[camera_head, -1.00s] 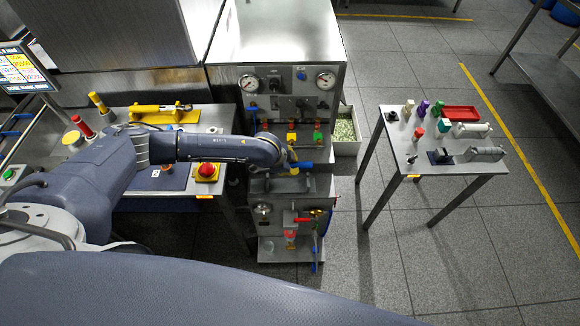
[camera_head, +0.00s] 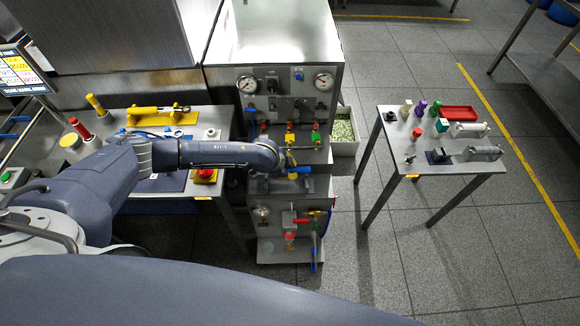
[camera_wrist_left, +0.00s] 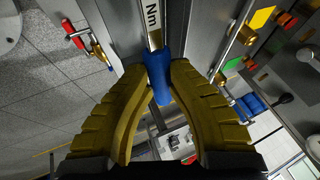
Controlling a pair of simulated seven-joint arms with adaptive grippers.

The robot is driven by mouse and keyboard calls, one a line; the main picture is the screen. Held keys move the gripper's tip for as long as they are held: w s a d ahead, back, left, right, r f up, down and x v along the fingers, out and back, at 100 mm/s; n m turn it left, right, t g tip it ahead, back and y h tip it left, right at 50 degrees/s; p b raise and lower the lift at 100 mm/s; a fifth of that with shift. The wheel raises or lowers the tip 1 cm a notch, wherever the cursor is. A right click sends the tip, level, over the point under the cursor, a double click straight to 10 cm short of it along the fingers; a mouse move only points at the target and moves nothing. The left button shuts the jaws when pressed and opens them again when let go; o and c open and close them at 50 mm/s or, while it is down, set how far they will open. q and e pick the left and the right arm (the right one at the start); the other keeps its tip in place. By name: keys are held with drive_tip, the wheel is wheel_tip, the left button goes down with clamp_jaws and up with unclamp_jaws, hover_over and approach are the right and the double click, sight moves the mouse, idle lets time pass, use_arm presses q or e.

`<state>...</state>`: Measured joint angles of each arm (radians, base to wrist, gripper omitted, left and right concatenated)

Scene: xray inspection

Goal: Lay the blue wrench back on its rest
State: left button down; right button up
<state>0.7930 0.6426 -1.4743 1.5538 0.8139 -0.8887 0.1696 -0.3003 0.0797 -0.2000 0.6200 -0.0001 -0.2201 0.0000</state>
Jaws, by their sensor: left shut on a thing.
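My left gripper (camera_head: 291,171) is in front of the grey panel stand in the head view, small and partly hidden by my arm. In the left wrist view its yellow fingers (camera_wrist_left: 168,72) are shut on the blue handle of the wrench (camera_wrist_left: 160,84). The wrench's metal shaft, marked "Nm", runs up out of the picture, so its far end is hidden. A bit of the blue handle (camera_head: 302,169) shows beside the gripper in the head view. I cannot make out the rest for certain. My right gripper is not in view.
The panel stand (camera_head: 270,45) carries gauges, coloured valves and a lower shelf with a red-handled valve (camera_head: 303,220). A left bench (camera_head: 215,118) holds a yellow tool and a red button. A right table (camera_head: 400,155) holds several small items.

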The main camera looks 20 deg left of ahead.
use_arm(q)
drive_tip(key=shift+f, duration=2.9)
drive_tip(key=c, duration=1.2)
unclamp_jaws()
drive_tip(key=shift+o, duration=0.2)
drive_tip(key=v, duration=1.2)
drive_tip(key=shift+d, duration=0.1)
